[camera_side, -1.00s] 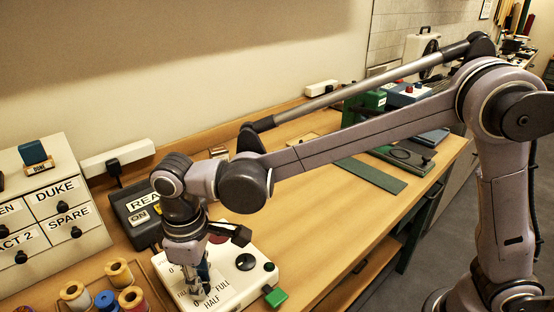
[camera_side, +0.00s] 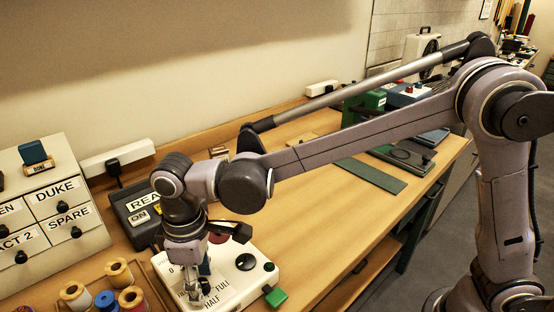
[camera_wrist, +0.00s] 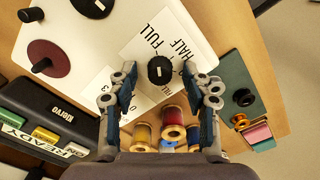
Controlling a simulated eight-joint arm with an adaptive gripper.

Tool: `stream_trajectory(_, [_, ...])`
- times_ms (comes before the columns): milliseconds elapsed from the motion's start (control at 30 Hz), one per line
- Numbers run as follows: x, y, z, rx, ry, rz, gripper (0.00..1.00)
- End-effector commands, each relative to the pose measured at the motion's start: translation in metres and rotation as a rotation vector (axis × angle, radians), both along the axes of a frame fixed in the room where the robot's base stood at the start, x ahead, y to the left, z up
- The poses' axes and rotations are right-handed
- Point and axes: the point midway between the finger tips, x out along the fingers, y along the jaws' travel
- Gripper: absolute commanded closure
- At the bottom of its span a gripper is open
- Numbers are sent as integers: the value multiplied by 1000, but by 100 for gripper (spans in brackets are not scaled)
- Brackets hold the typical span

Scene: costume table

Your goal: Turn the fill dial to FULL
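The fill dial (camera_wrist: 161,70) is a small round black knob with a white line, on a white panel (camera_wrist: 120,40). FULL (camera_wrist: 152,30) and HALF (camera_wrist: 182,52) are printed near it in the wrist view. The white line runs roughly up and down in that view; which end is the pointer I cannot tell. My gripper (camera_wrist: 160,88) is open, with one blue-grey finger on each side of the dial and visible gaps to it. In the side view my gripper (camera_side: 203,292) points down over the panel and hides the dial.
The panel also carries a dark red disc with a black handle (camera_wrist: 48,58) and another black knob (camera_wrist: 93,6). A dark READY box (camera_side: 136,207) stands left of the panel. Thread spools (camera_side: 118,272) stand close in front.

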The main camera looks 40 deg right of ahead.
Motion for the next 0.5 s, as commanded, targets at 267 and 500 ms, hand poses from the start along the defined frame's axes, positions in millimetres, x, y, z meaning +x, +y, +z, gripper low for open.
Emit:
stream_trajectory(267, [0,0,9,1,-1,0,51])
stream_trajectory(500, [0,0,48,1,-1,0,51])
